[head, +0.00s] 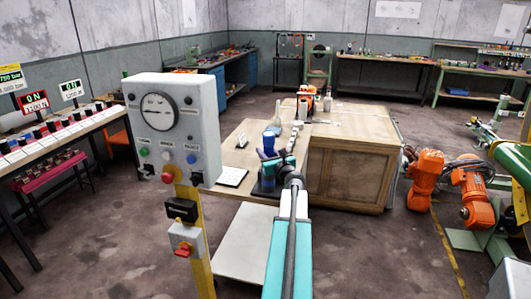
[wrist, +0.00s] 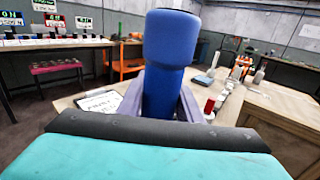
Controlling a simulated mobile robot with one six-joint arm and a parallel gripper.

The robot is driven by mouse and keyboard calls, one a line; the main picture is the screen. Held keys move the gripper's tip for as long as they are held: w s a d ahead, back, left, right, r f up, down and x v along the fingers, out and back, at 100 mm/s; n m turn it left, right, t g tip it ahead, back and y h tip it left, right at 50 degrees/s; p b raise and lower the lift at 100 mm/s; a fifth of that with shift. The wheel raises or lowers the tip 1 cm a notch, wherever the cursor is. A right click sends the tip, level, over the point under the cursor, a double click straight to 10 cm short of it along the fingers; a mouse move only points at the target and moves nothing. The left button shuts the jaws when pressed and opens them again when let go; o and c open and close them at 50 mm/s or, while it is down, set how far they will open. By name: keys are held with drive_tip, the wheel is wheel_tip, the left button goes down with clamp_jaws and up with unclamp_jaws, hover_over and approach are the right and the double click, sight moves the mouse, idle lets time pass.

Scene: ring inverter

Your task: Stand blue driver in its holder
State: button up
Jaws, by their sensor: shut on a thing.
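The blue driver (wrist: 168,60) stands upright in the wrist view, its thick handle top filling the middle of the picture. The lilac fingers of my gripper (wrist: 163,100) are shut on it, one on each side. In the head view the driver's blue handle (head: 268,144) shows above my gripper (head: 268,165), at the near left edge of the wooden bench. The driver's lower end is hidden by my gripper and arm. I cannot make out its holder for certain in either view.
The wooden bench (head: 345,150) bears a white card (head: 232,176) on the left. A red piece (wrist: 209,106) and small white pieces lie behind the driver. A gauge panel on a yellow post (head: 178,128) stands close left of my arm. Orange robot arms (head: 425,180) stand right.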

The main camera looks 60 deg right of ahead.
drive_tip(key=shift+f, duration=0.1)
idle(0.4)
drive_tip(key=o, duration=1.3)
drive_tip(key=shift+f, duration=0.15)
drive_tip(key=shift+s+a, duration=0.1)
drive_tip(key=shift+s, duration=0.05)
drive_tip(key=b+v, duration=0.2)
drive_tip(key=v, duration=1.1)
drive_tip(key=shift+s, duration=0.3)
drive_tip(key=shift+a, duration=0.1)
